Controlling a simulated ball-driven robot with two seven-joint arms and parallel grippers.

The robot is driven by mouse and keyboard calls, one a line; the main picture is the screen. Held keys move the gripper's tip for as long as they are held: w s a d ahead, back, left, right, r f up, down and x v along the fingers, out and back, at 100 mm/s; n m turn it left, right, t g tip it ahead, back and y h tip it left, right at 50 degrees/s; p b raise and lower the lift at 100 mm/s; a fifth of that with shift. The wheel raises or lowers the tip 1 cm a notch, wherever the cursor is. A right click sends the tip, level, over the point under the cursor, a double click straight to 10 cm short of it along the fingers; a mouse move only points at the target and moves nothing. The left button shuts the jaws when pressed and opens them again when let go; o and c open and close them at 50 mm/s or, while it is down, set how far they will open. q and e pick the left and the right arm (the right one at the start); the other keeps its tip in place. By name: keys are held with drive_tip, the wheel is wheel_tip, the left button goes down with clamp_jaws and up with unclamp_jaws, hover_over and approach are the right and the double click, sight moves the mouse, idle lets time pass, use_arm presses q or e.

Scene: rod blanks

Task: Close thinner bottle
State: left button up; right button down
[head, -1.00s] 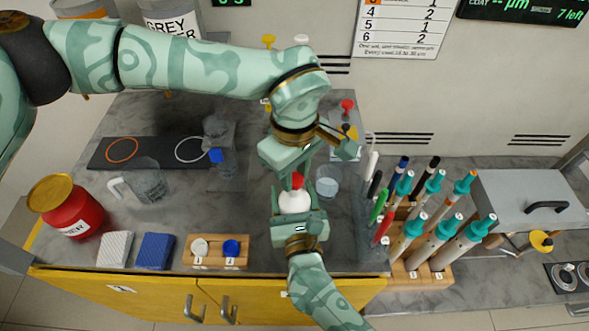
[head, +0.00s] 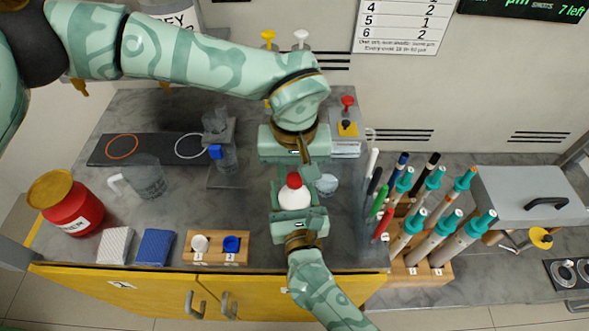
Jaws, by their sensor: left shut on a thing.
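The thinner bottle (head: 293,199) is white and stands upright near the front of the grey bench. Its red cap (head: 293,180) sits on top. My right gripper (head: 295,208), coming from the front edge, has its jaws around the bottle's body and is shut on it. My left gripper (head: 301,168) reaches down from above and behind, and is shut on the red cap. Its fingers are partly hidden, so their exact contact with the cap is hard to see.
A clear cup (head: 326,185) stands just right of the bottle. A rack of teal-topped rods and pens (head: 441,270) is farther right. A wooden block (head: 216,261) with white and blue caps, sponges, a red jar (head: 75,211) and a beaker (head: 148,181) are left.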

use_arm(q)
drive_tip(key=m, duration=1)
drive_tip(key=shift+m, duration=0.4)
drive_tip(key=o, duration=0.9)
drive_tip(key=shift+r, duration=2.25)
drive_tip(key=shift+f, duration=0.1)
drive_tip(key=shift+c, duration=0.2)
